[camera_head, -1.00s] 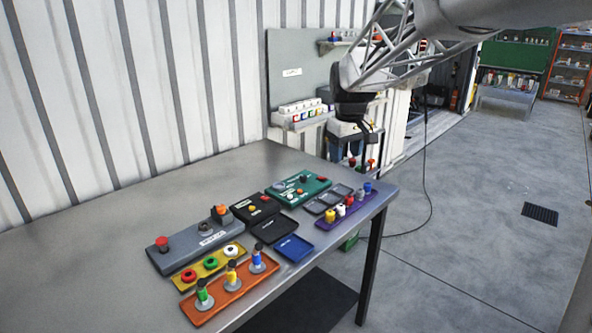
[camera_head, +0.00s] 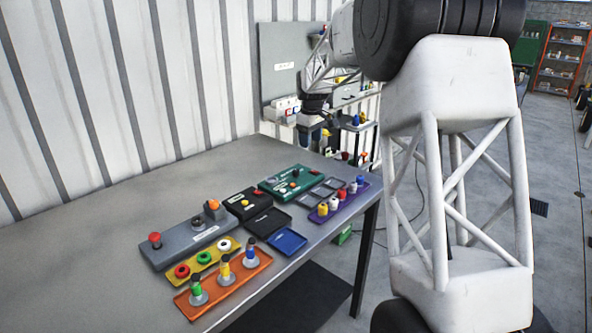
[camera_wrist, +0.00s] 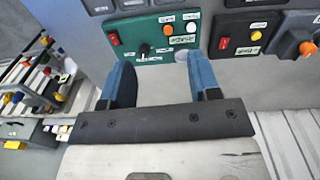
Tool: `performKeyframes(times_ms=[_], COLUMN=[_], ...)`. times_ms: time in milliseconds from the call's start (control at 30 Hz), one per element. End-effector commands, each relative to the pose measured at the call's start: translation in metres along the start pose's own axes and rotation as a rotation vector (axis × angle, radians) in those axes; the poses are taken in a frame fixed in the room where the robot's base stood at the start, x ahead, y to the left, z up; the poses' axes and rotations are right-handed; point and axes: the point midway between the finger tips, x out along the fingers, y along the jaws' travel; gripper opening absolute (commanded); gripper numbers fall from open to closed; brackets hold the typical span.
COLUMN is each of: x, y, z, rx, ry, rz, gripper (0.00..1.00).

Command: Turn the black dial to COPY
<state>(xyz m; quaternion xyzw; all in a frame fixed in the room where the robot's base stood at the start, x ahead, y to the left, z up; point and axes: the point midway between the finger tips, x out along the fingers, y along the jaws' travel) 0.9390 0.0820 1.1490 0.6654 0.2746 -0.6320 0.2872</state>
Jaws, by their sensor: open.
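A black dial (camera_wrist: 145,48) with a light pointer mark sits on the green panel (camera_wrist: 154,14), with small white lettering around it that I cannot read. In the head view the green panel (camera_head: 270,187) lies on the table's far part, and the dial (camera_head: 295,173) is tiny there. My gripper (camera_wrist: 160,72) is open and empty, its two blue fingers pointing toward the green panel in the wrist view. In the head view my gripper (camera_head: 313,128) hangs above and behind the panel, apart from it.
The green panel also bears a red switch (camera_wrist: 115,40), an orange button (camera_wrist: 168,30) and a white button (camera_wrist: 191,27). A black box (camera_wrist: 244,20) is beside it. A grey control panel (camera_head: 175,245) and coloured trays lie nearer. Shelves stand behind the table.

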Motion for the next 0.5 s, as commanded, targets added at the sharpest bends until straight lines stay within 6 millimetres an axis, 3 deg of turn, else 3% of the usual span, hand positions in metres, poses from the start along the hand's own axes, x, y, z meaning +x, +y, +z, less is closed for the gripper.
performKeyframes(times_ms=[500], x=[0.081], y=[0.052], z=[-0.089], rx=[-0.161], ry=[-0.024], rz=[-0.028], gripper=[0.56])
